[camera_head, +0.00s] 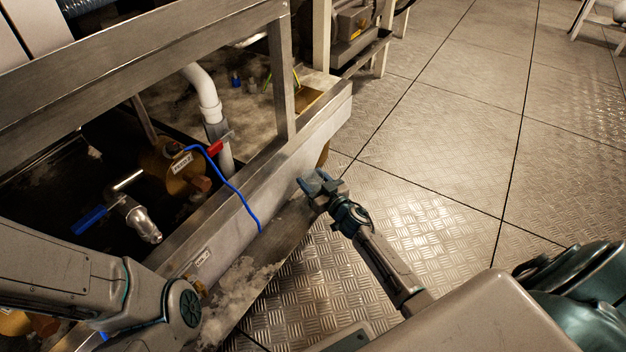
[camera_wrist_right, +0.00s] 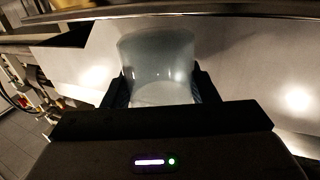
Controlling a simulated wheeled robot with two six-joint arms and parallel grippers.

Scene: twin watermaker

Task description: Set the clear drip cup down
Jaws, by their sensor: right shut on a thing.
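The clear drip cup (camera_wrist_right: 157,62) is a pale, translucent cup between the two dark fingers of my right gripper (camera_wrist_right: 161,90) in the wrist view. The gripper is shut on it, with a finger against each side. In the head view my right gripper (camera_head: 317,184) is beside the outer face of the metal frame's lower beam, above the floor plates. The cup is too small there to make out clearly against the fingers. Of my left arm only links show at the lower left; its gripper is out of view.
The lower beam (camera_head: 225,222) runs diagonally beside my right gripper. Inside the frame are a blue-handled valve (camera_head: 90,220), a white pipe (camera_head: 207,95) and a red handle (camera_head: 215,147). A blue tube (camera_head: 235,190) hangs over the beam. Open tread-plate floor (camera_head: 430,215) lies to the right.

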